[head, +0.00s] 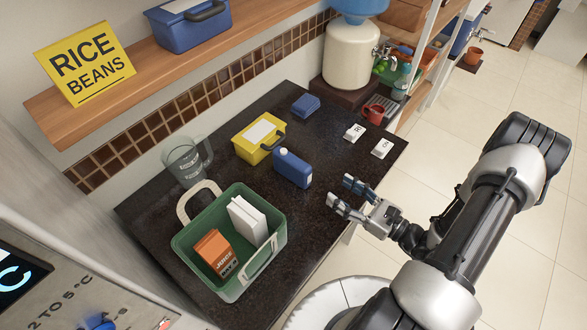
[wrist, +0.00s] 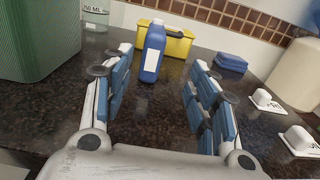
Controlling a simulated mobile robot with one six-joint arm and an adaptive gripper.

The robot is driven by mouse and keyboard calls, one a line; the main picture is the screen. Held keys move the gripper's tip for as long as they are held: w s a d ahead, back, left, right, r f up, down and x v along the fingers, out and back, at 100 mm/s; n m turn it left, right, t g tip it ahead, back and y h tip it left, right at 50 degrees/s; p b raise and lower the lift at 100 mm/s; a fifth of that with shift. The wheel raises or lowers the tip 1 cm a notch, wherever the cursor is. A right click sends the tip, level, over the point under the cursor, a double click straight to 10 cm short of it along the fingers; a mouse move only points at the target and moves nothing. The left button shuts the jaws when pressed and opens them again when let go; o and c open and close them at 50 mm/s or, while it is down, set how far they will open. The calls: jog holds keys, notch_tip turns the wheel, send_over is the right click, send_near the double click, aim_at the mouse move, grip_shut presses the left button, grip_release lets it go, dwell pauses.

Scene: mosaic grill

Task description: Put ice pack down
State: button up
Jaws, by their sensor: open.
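A blue bottle-shaped pack (head: 292,169) with a pale cap, probably the ice pack, stands upright on the dark counter (head: 335,160). In the wrist view the blue pack (wrist: 154,52) shows a white label and stands ahead, between and beyond my fingertips. A folded blue item (head: 306,105) lies farther back; I cannot tell for sure which blue thing is the ice pack. My gripper (head: 344,194) is open and empty at the counter's front edge, apart from the pack. Its two blue-padded fingers (wrist: 160,92) are spread wide in the wrist view.
A yellow box (head: 258,139) sits just behind the pack. A green basket (head: 188,238) holding cartons and a clear jug (head: 186,160) stand to the left. Two white label blocks (head: 381,148), a red mug (head: 374,113) and a dispenser (head: 350,55) are right and behind. Bare counter lies between.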

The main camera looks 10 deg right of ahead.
aim_at(311, 173)
jog(key=b+x, duration=0.1)
jog(key=x, duration=1)
jog(key=shift+w+a, duration=0.25)
jog(key=shift+s+a+f+b+x, duration=0.15)
jog(key=shift+b+x, duration=0.1)
jog(key=shift+x, duration=0.65)
jog(key=shift+a+f+b+x, duration=0.15)
jog(key=shift+b+x, duration=0.1)
jog(key=shift+x, duration=0.65)
jog(key=shift+s+f+b+x, duration=0.15)
jog(key=shift+b+x, duration=0.1)
jog(key=shift+x, duration=0.6)
jog(key=shift+w, duration=0.1)
jog(key=shift+c, duration=0.3)
grip_shut()
